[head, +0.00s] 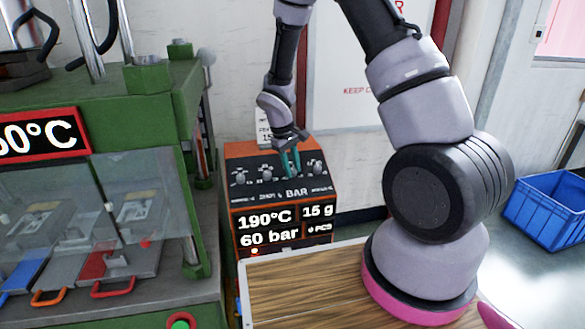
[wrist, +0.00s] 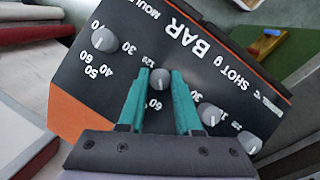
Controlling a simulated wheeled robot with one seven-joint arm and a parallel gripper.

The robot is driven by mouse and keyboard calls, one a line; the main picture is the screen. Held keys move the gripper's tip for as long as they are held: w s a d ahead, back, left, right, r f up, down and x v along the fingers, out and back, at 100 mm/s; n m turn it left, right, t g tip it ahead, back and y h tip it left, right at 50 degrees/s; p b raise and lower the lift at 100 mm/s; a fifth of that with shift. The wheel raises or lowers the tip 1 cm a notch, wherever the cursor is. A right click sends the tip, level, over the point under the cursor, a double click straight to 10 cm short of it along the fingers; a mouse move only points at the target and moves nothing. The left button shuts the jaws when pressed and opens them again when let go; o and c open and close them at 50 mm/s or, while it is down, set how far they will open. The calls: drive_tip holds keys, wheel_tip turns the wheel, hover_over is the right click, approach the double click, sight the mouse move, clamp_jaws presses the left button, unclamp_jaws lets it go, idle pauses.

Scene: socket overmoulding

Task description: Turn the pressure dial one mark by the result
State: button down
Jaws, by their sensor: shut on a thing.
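The orange and black control box (head: 330,180) stands beside the green press, with a row of grey dials on its sloping top. My gripper (head: 291,172) reaches down to the dial above the word BAR. In the wrist view, my gripper's teal fingers (wrist: 161,76) are shut on the sides of this pressure dial (wrist: 160,80). Marks 60 and 120 show near it; the fingers hide other marks and I cannot read its pointer. The box's display (head: 264,229) reads 190°C, 15 g, 60 bar and 0 PCS.
Neighbouring dials stand close by: one (wrist: 105,38) on one side, two (wrist: 209,114) (wrist: 249,142) on the other. A card (head: 264,132), partly hidden by my arm, is behind the box. The green press (head: 150,80) is left, a wooden-topped table (head: 310,290) in front, a blue crate (head: 548,212) right.

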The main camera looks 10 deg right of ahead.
idle(0.4)
drive_tip(key=c, duration=0.6)
unclamp_jaws()
drive_tip(key=v, duration=1)
drive_tip(key=shift+r, duration=0.45)
drive_tip(key=s+d+r+m+t+y, duration=0.1)
drive_tip(key=s+d+r+m, duration=0.3)
drive_tip(key=r, duration=0.5)
drive_tip(key=s+d+r+m+t+y, duration=0.1)
drive_tip(key=s+d+r+t+y, duration=0.1)
drive_tip(key=s+r, duration=0.5)
drive_tip(key=s+d+r+m+t+y, duration=0.1)
drive_tip(key=s+d+r+m+t, duration=0.1)
drive_tip(key=s+r, duration=0.8)
drive_tip(key=s+m+t, duration=0.1)
drive_tip(key=m, duration=0.1)
drive_tip(key=shift+s+m+t+y, duration=0.25)
drive_tip(key=shift+m+t+y, duration=0.05)
drive_tip(key=shift+m, duration=0.1)
